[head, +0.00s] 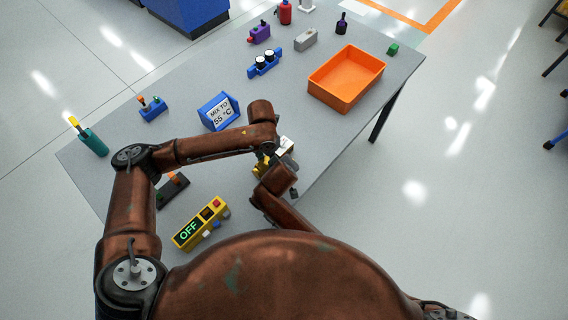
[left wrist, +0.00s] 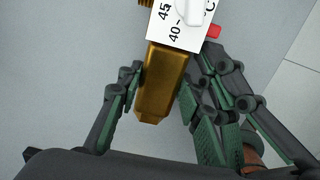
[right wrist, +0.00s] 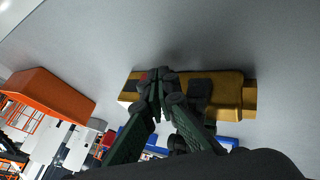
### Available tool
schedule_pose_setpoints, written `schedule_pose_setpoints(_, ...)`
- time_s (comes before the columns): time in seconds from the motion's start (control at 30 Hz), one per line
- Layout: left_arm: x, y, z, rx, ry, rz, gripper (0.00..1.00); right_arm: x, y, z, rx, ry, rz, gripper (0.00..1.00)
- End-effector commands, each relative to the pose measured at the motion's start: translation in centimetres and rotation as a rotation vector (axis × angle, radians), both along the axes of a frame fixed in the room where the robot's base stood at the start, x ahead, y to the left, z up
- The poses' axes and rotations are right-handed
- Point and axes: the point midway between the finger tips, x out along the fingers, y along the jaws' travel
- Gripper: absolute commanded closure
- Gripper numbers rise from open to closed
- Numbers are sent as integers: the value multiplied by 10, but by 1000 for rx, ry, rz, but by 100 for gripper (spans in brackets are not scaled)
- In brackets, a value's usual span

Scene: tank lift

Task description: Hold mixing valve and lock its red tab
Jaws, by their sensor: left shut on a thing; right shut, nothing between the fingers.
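The mixing valve (head: 259,168) has a brass body and is largely hidden by my arms in the head view. In the left wrist view, its brass body (left wrist: 160,85) lies between the fingers of my left gripper (left wrist: 166,85), which is shut on it. Its white scale plate (left wrist: 175,25) reads 40 and 45. The red tab (left wrist: 213,30) sticks out at the plate's right side. In the right wrist view, the brass valve (right wrist: 228,85) lies across the middle. My right gripper (right wrist: 156,82) is shut and empty, with its tips in front of the valve; contact is unclear.
A blue sign (head: 218,112) reads "MIX TO 55 °C". A yellow box (head: 200,224) shows OFF near the front edge. An orange bin (head: 347,78) stands at the back right. A teal bottle (head: 93,142) and a blue block (head: 152,109) stand left. The table (head: 290,95) is clear before the bin.

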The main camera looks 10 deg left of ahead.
Motion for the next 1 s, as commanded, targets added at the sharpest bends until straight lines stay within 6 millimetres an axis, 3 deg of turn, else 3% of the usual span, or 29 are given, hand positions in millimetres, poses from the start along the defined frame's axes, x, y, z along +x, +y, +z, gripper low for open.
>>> schedule_pose_setpoints(0.37,0,0,0,-1,1,0,100,29,-19,0,-1,-1,0,100)
schedule_pose_setpoints(0.73,0,0,0,1,1,0,100,26,-19,4,1,-1,0,100)
schedule_pose_setpoints(1.0,0,0,0,1,1,0,100,-1,-20,39,3,-1,1,100)
